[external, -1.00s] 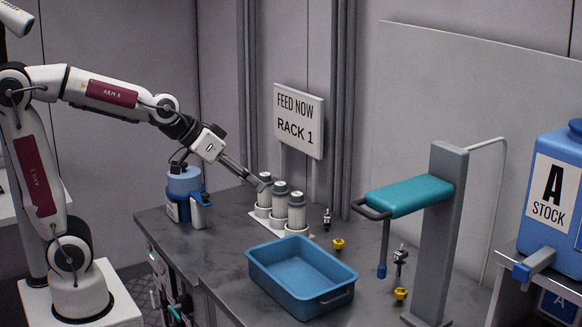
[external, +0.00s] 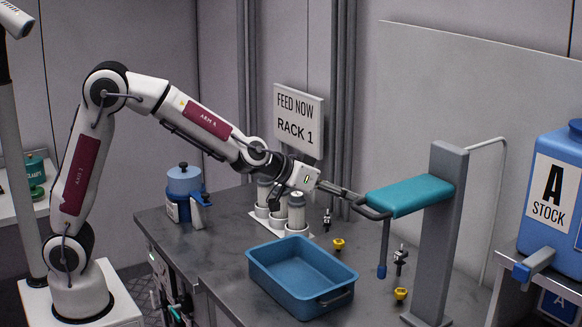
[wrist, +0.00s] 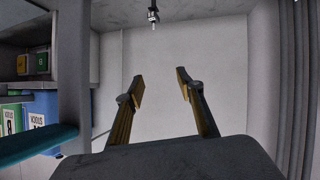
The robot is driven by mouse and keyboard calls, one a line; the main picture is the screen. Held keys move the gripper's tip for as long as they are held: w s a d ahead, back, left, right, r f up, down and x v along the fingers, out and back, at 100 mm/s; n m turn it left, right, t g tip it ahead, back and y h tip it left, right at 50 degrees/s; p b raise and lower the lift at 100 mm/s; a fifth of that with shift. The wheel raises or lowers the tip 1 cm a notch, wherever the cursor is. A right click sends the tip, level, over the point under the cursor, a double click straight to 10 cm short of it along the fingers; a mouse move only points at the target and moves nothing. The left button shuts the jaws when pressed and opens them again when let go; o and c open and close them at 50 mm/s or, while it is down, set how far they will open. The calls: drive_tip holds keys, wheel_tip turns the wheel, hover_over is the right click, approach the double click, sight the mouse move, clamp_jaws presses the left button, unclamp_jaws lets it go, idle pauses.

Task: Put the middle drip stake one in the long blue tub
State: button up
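The long blue tub (external: 300,278) stands on the dark counter and looks empty. Small dark stake-like pieces stand on the counter: one behind the tub (external: 327,219) and one right of it (external: 400,257). Small yellow pieces lie behind the tub (external: 338,243) and to its right (external: 400,294). I cannot tell for sure which is the middle drip stake. My gripper (external: 359,199) is in the air above the counter, close to the teal arm's left end. In the wrist view its two fingers (wrist: 160,84) are apart with nothing between them.
A grey post (external: 446,235) carries a teal arm (external: 409,196) with a dark handle, near my gripper. White cylinders (external: 297,209) stand in a holder beneath my forearm. A blue pot (external: 184,181) is at the counter's left. A blue stock tank (external: 553,190) stands at right.

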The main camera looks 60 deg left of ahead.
drive_tip(key=w+d+f+y, duration=0.2)
drive_tip(key=w+d+f, duration=0.2)
drive_tip(key=w+f, duration=0.15)
drive_tip(key=n+t+y, duration=0.1)
drive_tip(key=t+y, duration=0.1)
approach(397, 253)
drive_tip(key=shift+x, duration=1)
drive_tip(key=shift+r, duration=0.1)
drive_tip(key=shift+w, duration=0.2)
drive_tip(key=shift+x, duration=1.2)
drive_tip(key=shift+s, duration=0.1)
